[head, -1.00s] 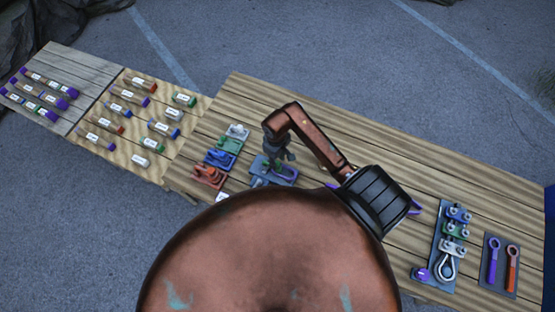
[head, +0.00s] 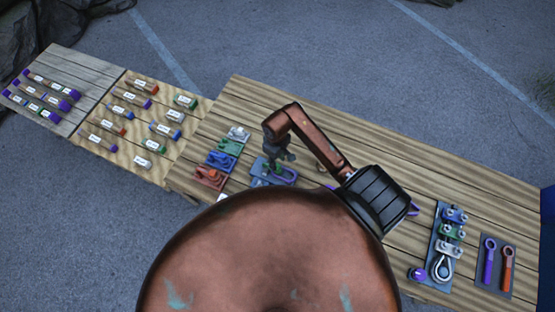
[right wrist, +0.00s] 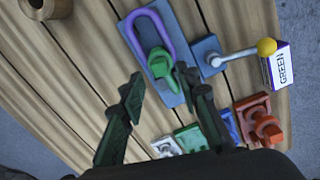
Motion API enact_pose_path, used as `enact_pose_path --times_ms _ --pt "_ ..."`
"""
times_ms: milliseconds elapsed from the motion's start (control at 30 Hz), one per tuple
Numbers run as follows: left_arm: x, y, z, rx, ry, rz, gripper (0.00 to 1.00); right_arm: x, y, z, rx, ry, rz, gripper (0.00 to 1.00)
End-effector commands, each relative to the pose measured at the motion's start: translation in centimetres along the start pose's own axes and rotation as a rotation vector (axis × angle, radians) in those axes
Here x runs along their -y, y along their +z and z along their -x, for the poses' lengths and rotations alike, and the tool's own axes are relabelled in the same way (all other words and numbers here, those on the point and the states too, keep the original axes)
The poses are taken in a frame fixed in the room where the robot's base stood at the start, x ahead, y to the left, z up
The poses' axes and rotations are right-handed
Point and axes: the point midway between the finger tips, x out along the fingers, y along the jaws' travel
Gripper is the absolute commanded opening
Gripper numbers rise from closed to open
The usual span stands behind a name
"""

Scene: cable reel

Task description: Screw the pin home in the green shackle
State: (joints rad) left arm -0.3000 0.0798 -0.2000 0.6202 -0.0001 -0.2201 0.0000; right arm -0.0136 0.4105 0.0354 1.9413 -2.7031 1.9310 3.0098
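The green shackle (right wrist: 159,63) sits on a blue-grey plate (right wrist: 172,97), joined to a purple oval ring (right wrist: 136,28) in the right wrist view. A green pin-like part (right wrist: 184,74) sticks out from its side toward my right gripper (right wrist: 164,90). The gripper's two dark fingers are spread apart, with the part's end close to the right-hand finger; I cannot tell whether they touch. In the head view my right gripper (head: 279,156) hangs just over the shackle's plate (head: 287,176) and partly hides it. How deep the pin sits is not clear. My left gripper is out of view.
White, green, blue and orange shackle blocks (head: 212,177) line the left. A rack of shackles (head: 447,245) and two eye-handled tools (head: 497,264) lie at right.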

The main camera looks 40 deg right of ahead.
Motion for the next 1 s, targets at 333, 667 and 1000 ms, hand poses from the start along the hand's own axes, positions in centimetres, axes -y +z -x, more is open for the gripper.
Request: enact_pose_path --times_ms 333,667,1000 --pt "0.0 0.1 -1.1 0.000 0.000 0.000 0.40 0.0 0.0 -2.2 0.001 0.000 0.000 0.30" --pt "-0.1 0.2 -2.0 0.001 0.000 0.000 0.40 0.0 0.0 -3.9 0.000 0.000 0.001 0.30" --pt "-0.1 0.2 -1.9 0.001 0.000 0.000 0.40 0.0 0.0 -3.9 0.000 0.000 0.000 0.25"
